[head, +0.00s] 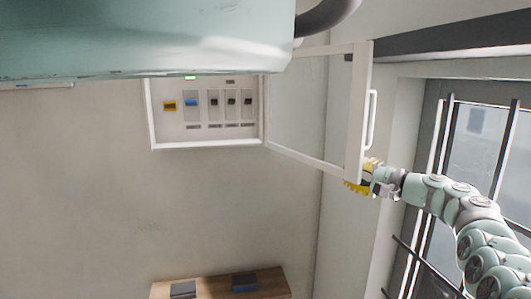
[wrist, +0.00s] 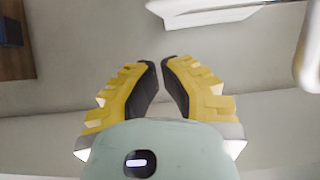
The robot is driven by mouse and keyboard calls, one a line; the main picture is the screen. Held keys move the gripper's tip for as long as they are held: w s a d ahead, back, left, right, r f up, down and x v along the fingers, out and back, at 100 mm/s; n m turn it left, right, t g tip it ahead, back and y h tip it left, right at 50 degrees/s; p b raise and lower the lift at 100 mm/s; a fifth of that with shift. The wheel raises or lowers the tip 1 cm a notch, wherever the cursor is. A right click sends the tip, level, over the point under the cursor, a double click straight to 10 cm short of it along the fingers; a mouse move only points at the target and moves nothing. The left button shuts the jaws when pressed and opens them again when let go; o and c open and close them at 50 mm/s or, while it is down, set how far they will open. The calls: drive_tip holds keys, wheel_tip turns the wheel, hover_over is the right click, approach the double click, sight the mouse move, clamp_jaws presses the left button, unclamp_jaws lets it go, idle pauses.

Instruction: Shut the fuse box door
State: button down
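The fuse box (head: 157,143) is a white-framed box on the wall, showing a yellow switch, a blue switch and several dark ones. Its glazed white door (head: 307,158) is hinged at the box's right side and stands wide open. The upright white handle (head: 371,120) is on the door's outer edge; a rounded white bar, likely this handle (wrist: 308,50), shows at the wrist view's right edge. My gripper (head: 358,182) is by the door's lower outer corner, below the handle; contact cannot be told. In the wrist view its yellow fingers (wrist: 161,62) are apart with nothing between them.
A wooden shelf or table (head: 215,287) with two dark items stands low below the box. A barred window (head: 470,150) is at the right, behind my arm. The wall below the box is clear. My own body hides part of the box's top.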

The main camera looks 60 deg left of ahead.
drive_tip(key=s+p, duration=0.2)
drive_tip(key=p, duration=0.1)
drive_tip(key=shift+s+r, duration=0.2)
drive_tip(key=shift+s, duration=0.05)
drive_tip(key=shift+s+f+p, duration=0.1)
drive_tip(key=shift+p, duration=0.2)
